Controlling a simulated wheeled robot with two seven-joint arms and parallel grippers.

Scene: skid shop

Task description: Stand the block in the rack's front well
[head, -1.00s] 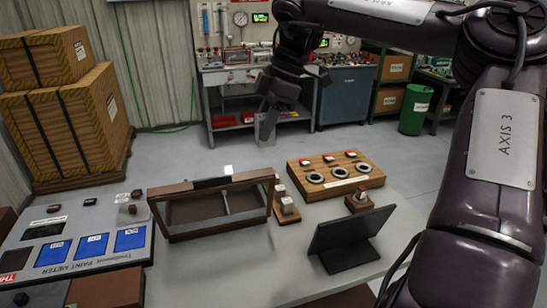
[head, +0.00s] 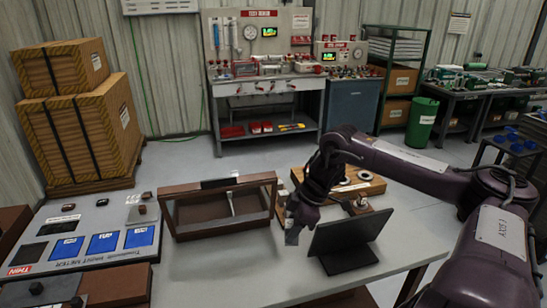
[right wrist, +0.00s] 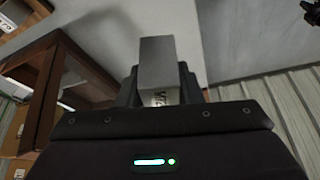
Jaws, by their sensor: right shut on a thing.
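My right gripper (head: 298,217) is shut on a grey block (head: 292,237) and holds it, hanging down, above the pale table, just right of the brown framed case and left of the dark slanted panel. In the right wrist view, the block (right wrist: 157,70) stands out between the fingers, with small dark marks near its gripped end. I cannot tell for sure which fixture is the rack. A small wooden stand with metal pieces beside the case is mostly hidden by my right gripper, and I cannot make out its wells. My left gripper is not in view.
The brown framed case (head: 174,216) with a pale divider stands left of the block. A dark slanted panel (head: 346,233) stands close on the right. A wooden board (head: 373,187) with rings lies behind. A paint meter board (head: 75,224) is at the left. The front table middle is clear.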

